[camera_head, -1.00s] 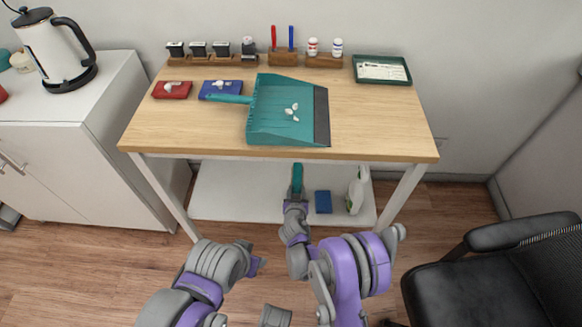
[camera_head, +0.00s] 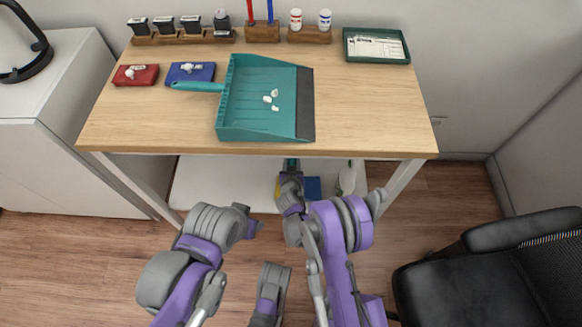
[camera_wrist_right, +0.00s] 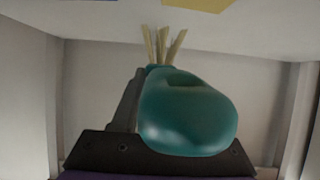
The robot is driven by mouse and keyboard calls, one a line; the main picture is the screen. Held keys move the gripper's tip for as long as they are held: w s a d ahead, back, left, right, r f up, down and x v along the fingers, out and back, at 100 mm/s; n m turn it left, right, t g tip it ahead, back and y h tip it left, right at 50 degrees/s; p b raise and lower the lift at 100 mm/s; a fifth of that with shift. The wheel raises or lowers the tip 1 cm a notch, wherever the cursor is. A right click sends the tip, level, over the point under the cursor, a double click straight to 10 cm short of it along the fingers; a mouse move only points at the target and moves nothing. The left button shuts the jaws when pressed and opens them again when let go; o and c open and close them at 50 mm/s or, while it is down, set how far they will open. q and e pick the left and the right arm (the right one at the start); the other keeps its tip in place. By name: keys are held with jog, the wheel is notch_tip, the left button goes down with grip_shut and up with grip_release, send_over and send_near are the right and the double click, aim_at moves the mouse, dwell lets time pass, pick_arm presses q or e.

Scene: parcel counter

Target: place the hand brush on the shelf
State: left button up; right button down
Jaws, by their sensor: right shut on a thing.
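My right gripper (camera_head: 290,180) is shut on the teal hand brush (camera_head: 291,164), at the front of the white lower shelf (camera_head: 215,185) under the table. Most of the brush is hidden by the tabletop edge and my gripper. In the right wrist view the hand brush (camera_wrist_right: 188,115) fills the middle, its rounded teal body near the dark gripper base and pale bristles at the far end. The shelf surface (camera_wrist_right: 110,18) shows along the top. I cannot tell whether the bristles touch it. My left arm is folded low at the left; its fingers do not show.
A blue thing (camera_head: 313,188), a white bottle (camera_head: 347,180) and a partly hidden yellow thing (camera_head: 277,187) are on the shelf. The shelf's left part looks clear. A teal dustpan (camera_head: 262,100) with white scraps lies on the tabletop (camera_head: 370,110) above. A black chair (camera_head: 500,265) stands right.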

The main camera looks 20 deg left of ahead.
jog(key=shift+f+b, duration=0.45)
jog(key=shift+f, duration=1.25)
jog(key=shift+f+b, duration=0.3)
jog(key=shift+f, duration=0.1)
jog(key=shift+f, duration=0.1)
jog(key=shift+f, duration=0.1)
jog(key=c, duration=0.7)
grip_release()
jog(key=shift+f, duration=0.1)
jog(key=shift+o, duration=1.3)
jog(key=shift+r, duration=0.2)
